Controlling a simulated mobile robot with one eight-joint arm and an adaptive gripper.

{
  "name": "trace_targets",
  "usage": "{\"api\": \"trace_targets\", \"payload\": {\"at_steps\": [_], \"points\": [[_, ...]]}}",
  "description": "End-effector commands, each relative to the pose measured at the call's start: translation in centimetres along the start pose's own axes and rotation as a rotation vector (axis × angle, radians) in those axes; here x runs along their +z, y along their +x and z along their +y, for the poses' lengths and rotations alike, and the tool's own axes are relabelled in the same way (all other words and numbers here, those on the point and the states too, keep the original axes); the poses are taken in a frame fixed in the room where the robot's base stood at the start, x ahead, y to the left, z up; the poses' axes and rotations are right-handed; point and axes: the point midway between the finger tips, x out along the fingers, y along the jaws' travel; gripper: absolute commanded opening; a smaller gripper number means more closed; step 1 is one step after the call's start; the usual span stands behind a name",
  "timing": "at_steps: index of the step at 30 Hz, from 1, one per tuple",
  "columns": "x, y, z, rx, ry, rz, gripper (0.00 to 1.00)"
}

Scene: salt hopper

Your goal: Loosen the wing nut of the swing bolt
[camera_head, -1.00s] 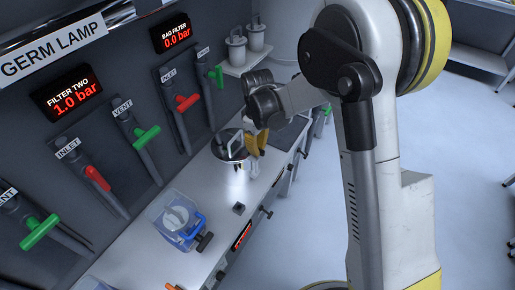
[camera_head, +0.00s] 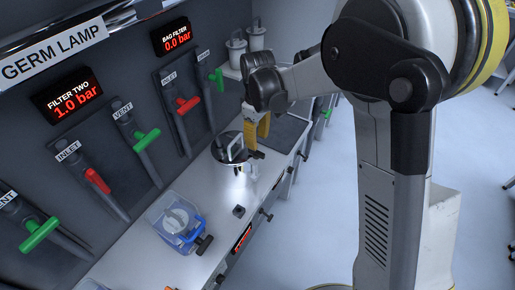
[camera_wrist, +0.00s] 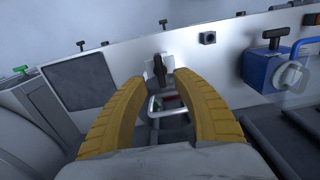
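The round steel hopper lid (camera_head: 221,153) with its upright handle (camera_head: 236,147) lies on the white bench. The handle also shows between my fingers in the wrist view (camera_wrist: 154,106). A dark swing bolt with its wing nut (camera_wrist: 160,68) stands at the lid's edge, just beyond my fingertips in the wrist view. In the head view it is small and partly hidden by the fingers. My gripper (camera_wrist: 159,82) has yellow curved fingers, spread apart with nothing clasped. In the head view my gripper (camera_head: 252,146) points down beside the lid. Contact with the wing nut cannot be told.
A clear box with a blue frame (camera_head: 178,223) stands on the bench nearer the camera, with a small dark block (camera_head: 239,211) beside it. Red and green valve handles (camera_head: 187,104) line the back wall. Dark knobs (camera_head: 265,215) line the bench's front edge.

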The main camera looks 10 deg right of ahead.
Motion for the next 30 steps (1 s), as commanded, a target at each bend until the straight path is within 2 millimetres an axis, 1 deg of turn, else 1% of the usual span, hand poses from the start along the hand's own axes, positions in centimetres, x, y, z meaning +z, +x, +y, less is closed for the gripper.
{"api": "trace_targets", "payload": {"at_steps": [1,3,6,9,14,26,29,30], "points": [[0.0,-1.2,0.0,0.0,0.0,0.0,0.34],[0.0,-2.7,0.0,0.0,0.0,0.0,0.34],[0.0,-4.3,0.0,0.0,0.0,0.0,0.34],[0.0,-5.4,0.0,0.0,0.0,0.0,0.34],[0.0,-6.1,0.0,0.0,0.0,0.0,0.34],[0.0,-6.1,0.0,0.0,0.0,0.0,0.34],[0.5,-6.6,-0.1,0.007,0.016,0.009,0.34],[1.0,-7.2,-0.2,0.014,0.033,0.018,0.34]]}}
